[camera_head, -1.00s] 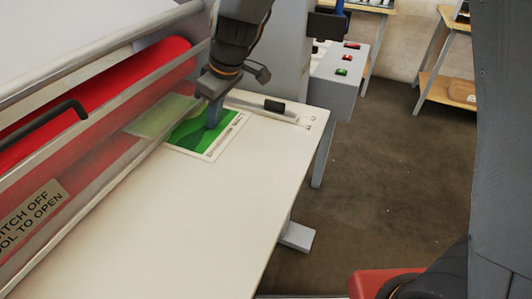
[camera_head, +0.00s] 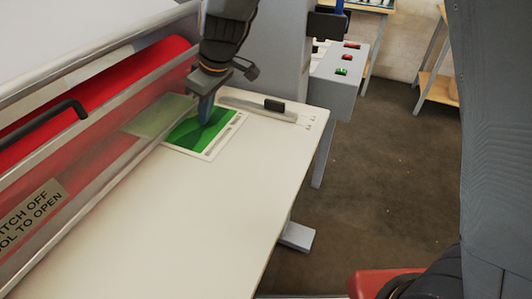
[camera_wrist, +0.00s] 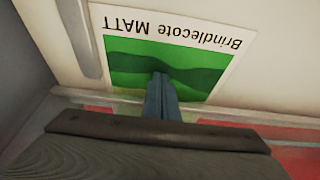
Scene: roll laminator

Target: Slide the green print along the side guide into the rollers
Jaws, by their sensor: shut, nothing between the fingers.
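The green print (camera_head: 190,139), with a white border and dark lettering, lies flat on the feed table. Its far part shows paler through the clear guard, towards the red roller (camera_head: 165,60). The side guide (camera_head: 250,104) is a pale strip with a black knob, beyond the print's right edge. My gripper (camera_head: 204,117) is shut and points down, its fingertips on or just over the green area; exact contact is hard to tell. In the wrist view the print (camera_wrist: 200,62) reads "Brindlecote MATT" upside down, with the shut fingers (camera_wrist: 160,85) over it and the guide (camera_wrist: 78,38) to the left.
The cream feed table (camera_head: 190,215) is bare in front of the print. A clear guard with metal rails and a warning label (camera_head: 32,209) runs along the left. A grey control box (camera_head: 338,80) with red and green buttons stands past the table's right end.

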